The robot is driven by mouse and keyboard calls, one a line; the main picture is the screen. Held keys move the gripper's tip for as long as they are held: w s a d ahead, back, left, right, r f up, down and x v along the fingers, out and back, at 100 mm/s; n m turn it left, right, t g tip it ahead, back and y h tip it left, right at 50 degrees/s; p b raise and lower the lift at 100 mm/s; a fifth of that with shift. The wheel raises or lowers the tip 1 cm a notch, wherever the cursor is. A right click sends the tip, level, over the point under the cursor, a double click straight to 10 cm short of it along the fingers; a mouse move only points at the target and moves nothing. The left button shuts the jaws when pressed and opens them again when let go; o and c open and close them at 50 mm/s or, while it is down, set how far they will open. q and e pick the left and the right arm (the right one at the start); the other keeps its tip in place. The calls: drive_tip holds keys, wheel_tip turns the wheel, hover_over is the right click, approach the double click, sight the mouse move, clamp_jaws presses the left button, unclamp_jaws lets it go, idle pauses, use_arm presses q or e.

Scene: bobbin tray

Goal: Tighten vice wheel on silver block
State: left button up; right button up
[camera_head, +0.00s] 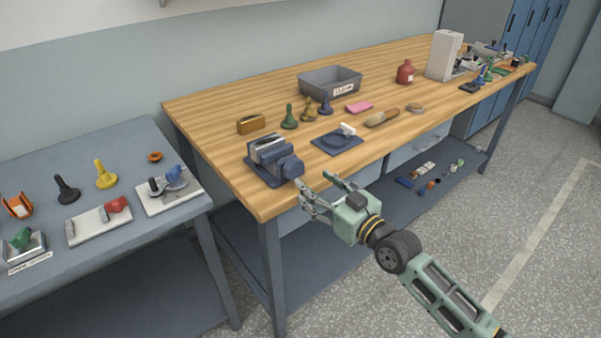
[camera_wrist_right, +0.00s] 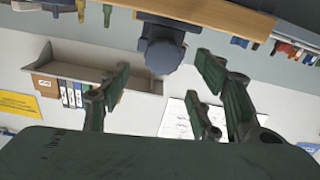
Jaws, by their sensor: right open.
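A dark blue vice (camera_head: 262,172) stands near the front left corner of the wooden bench. A silver block (camera_head: 266,149) sits between its jaws; I cannot tell how tightly. The vice's blue front end, where the wheel seems to be (camera_head: 291,166), faces the bench's front edge. It also shows as a dark blue round part in the right wrist view (camera_wrist_right: 160,56). My right gripper (camera_head: 313,181) is open and empty just in front of the vice, apart from it. In the wrist view its fingers lie to either side of the blue part. My left gripper is out of view.
A blue plate with a white-handled piece (camera_head: 338,141) lies right of the vice. A brass block (camera_head: 251,123), several bobbin-shaped pieces and a grey bin (camera_head: 330,82) stand behind. A grey side table (camera_head: 150,230) holds more fixtures at left. The floor in front is clear.

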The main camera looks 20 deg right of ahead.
sight(299, 170)
drive_tip(key=x, duration=0.7)
drive_tip(key=c, duration=1.1)
drive_tip(key=shift+m, duration=2.1)
drive_tip(key=o, duration=1.1)
drive_tip(key=shift+f, duration=0.1)
